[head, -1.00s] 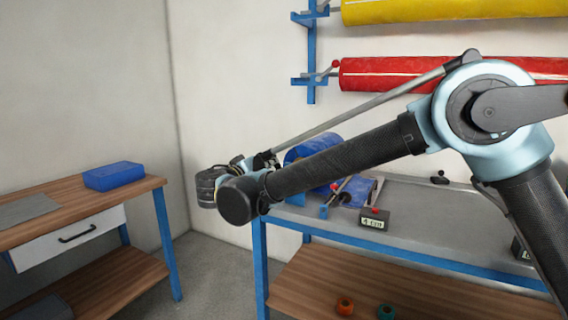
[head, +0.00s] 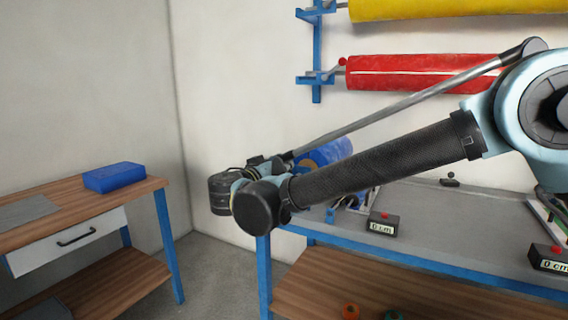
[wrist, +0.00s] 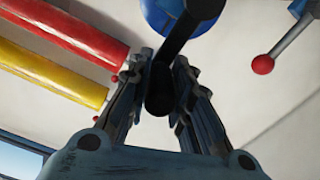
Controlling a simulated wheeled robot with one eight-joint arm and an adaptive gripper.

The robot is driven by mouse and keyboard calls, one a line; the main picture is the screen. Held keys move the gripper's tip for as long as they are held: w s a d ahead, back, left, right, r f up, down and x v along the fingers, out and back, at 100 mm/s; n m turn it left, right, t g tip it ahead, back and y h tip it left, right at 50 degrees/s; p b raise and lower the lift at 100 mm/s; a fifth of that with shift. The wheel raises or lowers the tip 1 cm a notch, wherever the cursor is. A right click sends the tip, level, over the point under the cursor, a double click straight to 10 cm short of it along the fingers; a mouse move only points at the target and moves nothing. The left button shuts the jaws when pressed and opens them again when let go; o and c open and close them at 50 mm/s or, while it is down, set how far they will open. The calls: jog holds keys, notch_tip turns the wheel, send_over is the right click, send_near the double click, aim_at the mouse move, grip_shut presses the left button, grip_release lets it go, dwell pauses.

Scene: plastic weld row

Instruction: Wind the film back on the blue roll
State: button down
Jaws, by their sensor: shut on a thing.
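The blue roll (head: 335,151) sits at the back left of the bench, partly behind my arm. Its end also shows at the top of the wrist view (wrist: 150,12). A black crank (wrist: 182,38) runs down from the roll's end to a dark handle (wrist: 158,101). My gripper (wrist: 161,78) is shut on this handle, with a finger on each side. In the head view my wrist hides most of the crank and handle. A little blue (head: 346,200) shows on the bench below the roll; I cannot tell how much is film. The front display box (head: 382,222) reads about 0 cm.
A red roll (head: 425,72) and a yellow roll (head: 455,9) hang on the wall above. A second display box (head: 552,258) stands at the right of the grey bench (head: 455,215). A wooden table (head: 80,205) with a blue box (head: 114,177) stands left.

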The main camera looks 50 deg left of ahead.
jog(key=shift+d+f, duration=0.2)
jog(key=shift+f, duration=0.1)
jog(key=c, duration=1.4)
grip_release()
jog(key=shift+r, duration=0.1)
jog(key=shift+a, duration=0.1)
jog(key=v, duration=1.2)
